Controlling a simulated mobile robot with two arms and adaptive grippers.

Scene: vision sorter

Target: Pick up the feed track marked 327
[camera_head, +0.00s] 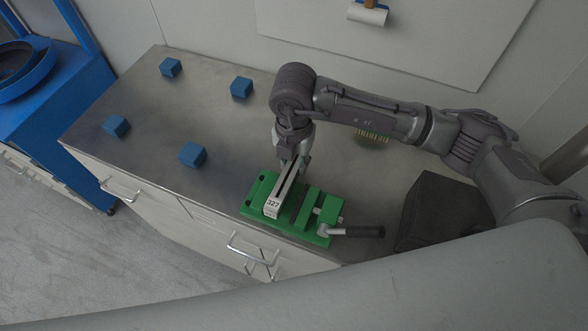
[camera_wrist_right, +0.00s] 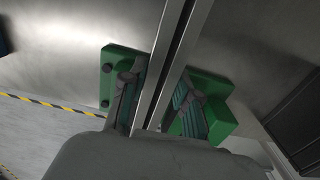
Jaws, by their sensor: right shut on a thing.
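The feed track (camera_head: 273,206) is a slim metal bar with a dark slot and a white end label reading 327. It is at the green vise (camera_head: 256,190) near the front edge of the metal cabinet top. My right gripper (camera_head: 294,160) comes down from above at the track's far end. In the right wrist view the track (camera_wrist_right: 176,50) runs between my right gripper's fingers (camera_wrist_right: 155,105), which are shut on it, with the green vise (camera_wrist_right: 215,90) behind. I cannot tell whether the track still touches the vise. My left gripper is not in view.
Several blue blocks (camera_head: 192,154) stand on the left of the cabinet top (camera_head: 140,90). The vise handle (camera_head: 358,232) sticks out to the right. A black box (camera_head: 440,208) stands right of it. A brush-like item (camera_head: 372,138) lies behind, under my right arm.

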